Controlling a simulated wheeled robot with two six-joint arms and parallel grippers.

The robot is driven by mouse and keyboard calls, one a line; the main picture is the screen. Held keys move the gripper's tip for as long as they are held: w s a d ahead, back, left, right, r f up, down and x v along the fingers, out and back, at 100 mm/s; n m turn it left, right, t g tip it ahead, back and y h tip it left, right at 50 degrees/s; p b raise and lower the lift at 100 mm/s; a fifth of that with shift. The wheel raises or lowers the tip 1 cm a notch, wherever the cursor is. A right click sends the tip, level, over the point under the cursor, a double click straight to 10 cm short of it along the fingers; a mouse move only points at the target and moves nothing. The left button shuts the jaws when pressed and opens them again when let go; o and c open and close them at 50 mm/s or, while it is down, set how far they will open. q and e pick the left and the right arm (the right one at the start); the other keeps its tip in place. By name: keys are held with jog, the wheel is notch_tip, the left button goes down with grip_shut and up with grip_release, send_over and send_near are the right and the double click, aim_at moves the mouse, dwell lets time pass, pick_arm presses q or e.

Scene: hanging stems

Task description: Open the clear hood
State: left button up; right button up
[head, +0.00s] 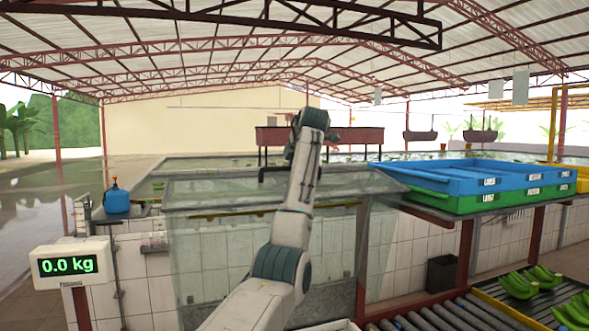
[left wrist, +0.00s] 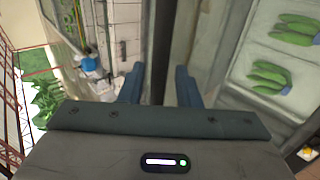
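The clear hood (head: 225,186) is a see-through box of panes in the middle of the head view, in front of a tiled wall. My left arm reaches up across it, hiding part of it. A dark bar (head: 272,169) shows beside the arm's far end, near the hood's top. In the left wrist view my left gripper (left wrist: 159,86) is open. A dark bar (left wrist: 163,40) runs between its two fingers with gaps on both sides. I cannot tell whether the bar is the hood's handle or its edge. My right gripper is not in view.
A scale display (head: 68,265) reading 0.0 kg stands at left, below a blue bottle (head: 116,199). Blue (head: 470,180) and green (head: 480,201) crates sit at right, above a roller conveyor (head: 440,318). Green bananas (head: 520,284) lie lower right; more bananas (left wrist: 270,76) show in the wrist view.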

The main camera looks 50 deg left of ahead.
pick_arm(q)
jog(key=shift+f, duration=0.1)
jog(key=shift+s+d+r+b, duration=0.1)
jog(key=shift+d+r+b, duration=0.3)
jog(key=shift+b, duration=0.2)
jog(key=b+v, duration=0.3)
jog(key=v, duration=0.6)
jog(key=shift+s+r, duration=0.2)
jog(key=shift+r, duration=0.05)
jog(key=shift+d, duration=0.15)
jog(key=shift+d, duration=0.1)
